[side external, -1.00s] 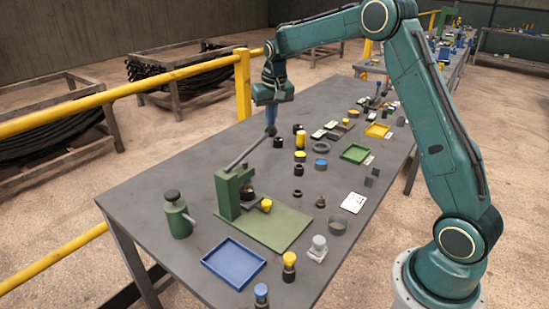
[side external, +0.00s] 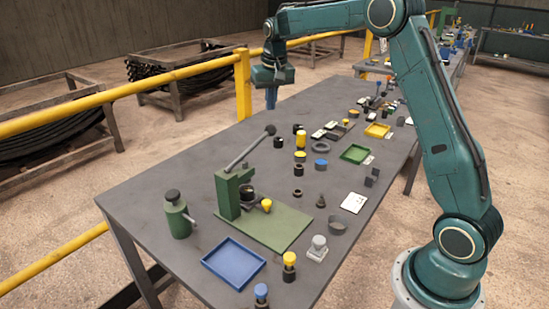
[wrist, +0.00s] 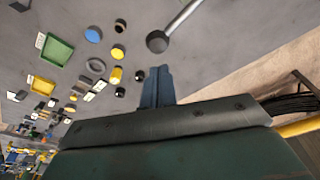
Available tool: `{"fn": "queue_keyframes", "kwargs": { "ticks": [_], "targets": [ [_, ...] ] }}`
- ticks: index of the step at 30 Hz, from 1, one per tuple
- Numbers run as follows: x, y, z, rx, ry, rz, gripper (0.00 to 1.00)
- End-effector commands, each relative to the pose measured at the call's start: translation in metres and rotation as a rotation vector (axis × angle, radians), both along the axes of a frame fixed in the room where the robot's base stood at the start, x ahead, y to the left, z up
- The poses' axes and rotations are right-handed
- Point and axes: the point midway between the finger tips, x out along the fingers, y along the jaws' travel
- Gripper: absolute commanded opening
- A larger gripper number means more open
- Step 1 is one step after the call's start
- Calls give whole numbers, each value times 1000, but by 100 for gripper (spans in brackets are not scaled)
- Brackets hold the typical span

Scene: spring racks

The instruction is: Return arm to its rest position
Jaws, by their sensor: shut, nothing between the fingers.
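My gripper (side external: 271,99) is shut and empty, pointing down above the far left part of the table in the side view. In the wrist view its blue fingers (wrist: 158,84) are together with nothing between them. The green press (side external: 230,193) stands on the near part of the table, and its grey lever slants up to a dark round knob (side external: 270,130). The knob also shows in the wrist view (wrist: 157,41), apart from the fingers.
The grey table (side external: 165,165) holds a blue tray (side external: 233,262), a green tray (side external: 355,153), a yellow tray (side external: 377,130), a green bottle (side external: 178,214) and several small cylinders. A yellow railing (side external: 243,85) runs behind the table. The air around my gripper is clear.

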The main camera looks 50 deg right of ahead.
Motion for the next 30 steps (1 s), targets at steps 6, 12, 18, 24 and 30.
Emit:
{"fn": "queue_keyframes", "kwargs": {
  "ticks": [6, 12, 18, 24, 30],
  "targets": [
    [0, 0, 9, 0, 0, 0, 0],
    [0, 0, 10, 0, 0, 0, 0],
    [-1, 1, 10, 0, -1, 1, 0],
    [-9, 9, 21, -3, -11, 18, 0],
    [-34, 30, 44, -12, -36, 63, 0]
  ]
}}
